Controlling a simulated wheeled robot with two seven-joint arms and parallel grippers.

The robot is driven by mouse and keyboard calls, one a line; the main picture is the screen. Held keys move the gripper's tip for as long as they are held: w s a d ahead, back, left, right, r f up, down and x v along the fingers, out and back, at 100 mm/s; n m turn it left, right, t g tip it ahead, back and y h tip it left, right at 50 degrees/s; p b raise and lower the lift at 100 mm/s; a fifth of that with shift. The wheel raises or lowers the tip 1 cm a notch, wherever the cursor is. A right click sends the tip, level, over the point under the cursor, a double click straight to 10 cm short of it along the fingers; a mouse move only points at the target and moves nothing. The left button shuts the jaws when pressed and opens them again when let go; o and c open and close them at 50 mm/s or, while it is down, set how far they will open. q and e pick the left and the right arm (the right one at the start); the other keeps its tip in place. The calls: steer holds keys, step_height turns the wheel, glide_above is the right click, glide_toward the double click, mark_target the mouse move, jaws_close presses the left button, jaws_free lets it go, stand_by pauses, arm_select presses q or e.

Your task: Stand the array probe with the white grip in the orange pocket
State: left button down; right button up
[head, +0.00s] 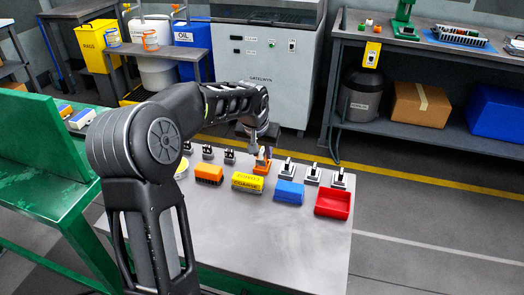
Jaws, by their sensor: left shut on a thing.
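My right gripper is not in view.
On the grey table (270,245), dark holders (208,152) stand left of the pocket and black-and-white pieces in holders (312,174) stand right. In front are orange (208,174), yellow (247,182), blue (289,192) and red (332,204) blocks or bins. The front is clear.

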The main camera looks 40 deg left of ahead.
arm_select(q)
steer(key=shift+f+b, duration=0.9)
steer(key=shift+f, duration=0.15)
stand_by(0.4)
steer(key=c, duration=1.1)
jaws_free()
steer(key=shift+o, duration=0.2)
steer(key=shift+r, duration=0.1)
steer(key=v, duration=0.7)
steer(key=shift+r, duration=0.3)
steer(key=shift+s+d, duration=0.1)
steer(key=shift+s, duration=0.05)
